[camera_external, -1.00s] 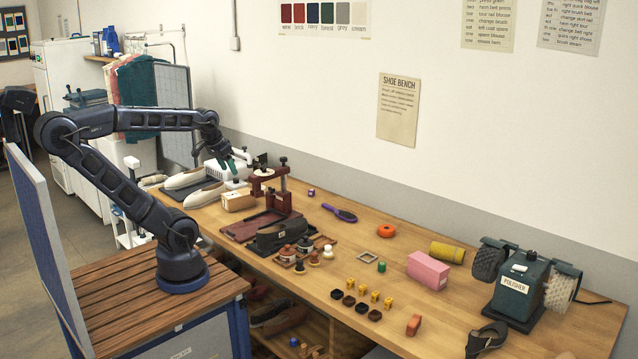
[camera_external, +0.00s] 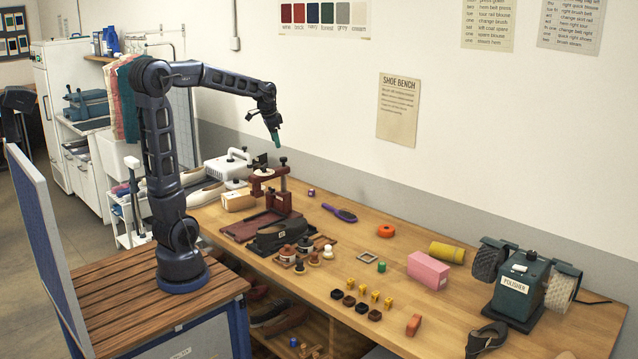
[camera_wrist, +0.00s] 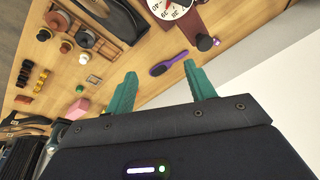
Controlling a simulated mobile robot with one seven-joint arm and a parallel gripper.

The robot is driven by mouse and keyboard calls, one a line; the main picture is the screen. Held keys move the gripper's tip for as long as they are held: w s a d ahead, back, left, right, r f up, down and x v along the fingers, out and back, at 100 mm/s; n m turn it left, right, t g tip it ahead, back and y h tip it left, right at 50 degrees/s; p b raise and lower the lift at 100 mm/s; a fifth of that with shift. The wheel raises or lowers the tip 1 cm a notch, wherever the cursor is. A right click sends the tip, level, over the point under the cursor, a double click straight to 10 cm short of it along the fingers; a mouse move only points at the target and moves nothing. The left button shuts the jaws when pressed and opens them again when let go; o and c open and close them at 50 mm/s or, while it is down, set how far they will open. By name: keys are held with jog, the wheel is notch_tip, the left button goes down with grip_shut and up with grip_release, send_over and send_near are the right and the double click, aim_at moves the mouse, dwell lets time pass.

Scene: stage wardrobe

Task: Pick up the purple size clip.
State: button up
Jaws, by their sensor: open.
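The purple size clip (camera_external: 311,192) is a small purple block on the bench near the wall, just right of the dark red clamp stand. In the wrist view a small purple spot (camera_wrist: 217,42), probably the clip, shows beside the stand's dark knob and is partly hidden by it. My gripper (camera_external: 276,139) has teal fingers and hangs high above the bench, up and left of the clip, touching nothing. In the wrist view my gripper (camera_wrist: 159,68) is open and empty, with the clip beyond the right fingertip.
The dark red clamp stand (camera_external: 283,193) rises close to the clip's left. A purple-backed brush (camera_external: 339,213) lies to its right. The wall is close behind.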

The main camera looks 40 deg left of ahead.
jog(key=w+a+f+m, duration=0.1)
jog(key=w+a+f, duration=0.1)
jog(key=w, duration=0.3)
jog(key=w+a+f+m, duration=0.1)
jog(key=w+f, duration=0.1)
jog(key=w, duration=0.4)
jog(key=m+g+h, duration=0.2)
jog(key=m, duration=0.3)
send_over(312, 190)
jog(key=s+a, duration=0.1)
notch_tip(312, 190, down, 27)
jog(key=shift+f, duration=0.1)
jog(key=shift+w+d+f, duration=0.1)
jog(key=shift+w+f, duration=0.05)
jog(key=shift+f, duration=0.7)
jog(key=shift+w+d+f, duration=0.1)
jog(key=shift+w+f, duration=0.1)
jog(key=shift+f, duration=0.7)
jog(key=shift+w+f, duration=0.15)
jog(key=shift+f, duration=0.7)
jog(key=c, duration=1)
